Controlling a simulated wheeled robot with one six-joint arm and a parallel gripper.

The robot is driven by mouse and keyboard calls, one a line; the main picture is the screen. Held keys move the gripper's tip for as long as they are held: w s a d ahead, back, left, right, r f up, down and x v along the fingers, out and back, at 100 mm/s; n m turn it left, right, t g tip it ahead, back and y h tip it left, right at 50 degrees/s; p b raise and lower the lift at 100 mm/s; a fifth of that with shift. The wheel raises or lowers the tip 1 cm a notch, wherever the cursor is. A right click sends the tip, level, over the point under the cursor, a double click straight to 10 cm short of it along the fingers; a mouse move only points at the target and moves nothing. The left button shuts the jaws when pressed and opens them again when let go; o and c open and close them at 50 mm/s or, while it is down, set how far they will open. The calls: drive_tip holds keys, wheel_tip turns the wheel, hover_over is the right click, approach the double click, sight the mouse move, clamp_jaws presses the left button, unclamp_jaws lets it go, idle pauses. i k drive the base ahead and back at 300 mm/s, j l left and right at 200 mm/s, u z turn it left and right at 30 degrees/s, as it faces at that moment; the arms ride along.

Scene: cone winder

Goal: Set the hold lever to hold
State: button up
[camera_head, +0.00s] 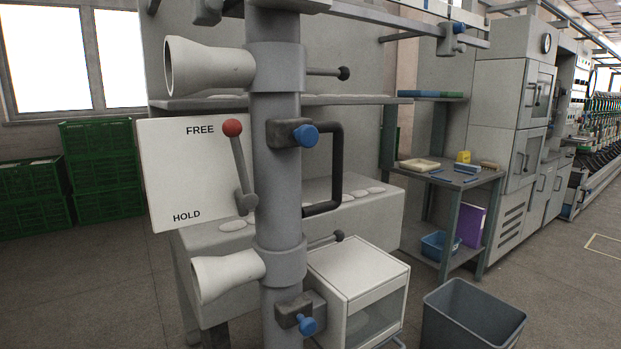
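The hold lever (239,160) is a grey rod with a red ball knob (232,127). It stands in front of a white plate (180,165) marked FREE near the top and HOLD near the bottom. The lever points up and slightly left from its grey pivot (246,202), so the knob is just right of the word FREE. The pivot is close beside a thick grey upright post (275,180). My gripper is not in view.
Two pale cone holders (210,66) (225,274) stick out left of the post. Blue-knobbed clamps (306,135) and a dark U-shaped handle (337,165) are on its right. A white box (355,290) and a grey bin (470,315) stand at lower right. Green crates (100,165) are at left.

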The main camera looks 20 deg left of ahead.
sight(246, 199)
drive_tip(key=u, duration=1.35)
drive_tip(key=k+j+u, duration=0.15)
drive_tip(key=j, duration=0.2)
drive_tip(key=k+j+u, duration=0.1)
drive_tip(key=j, duration=0.25)
drive_tip(key=k, duration=0.1)
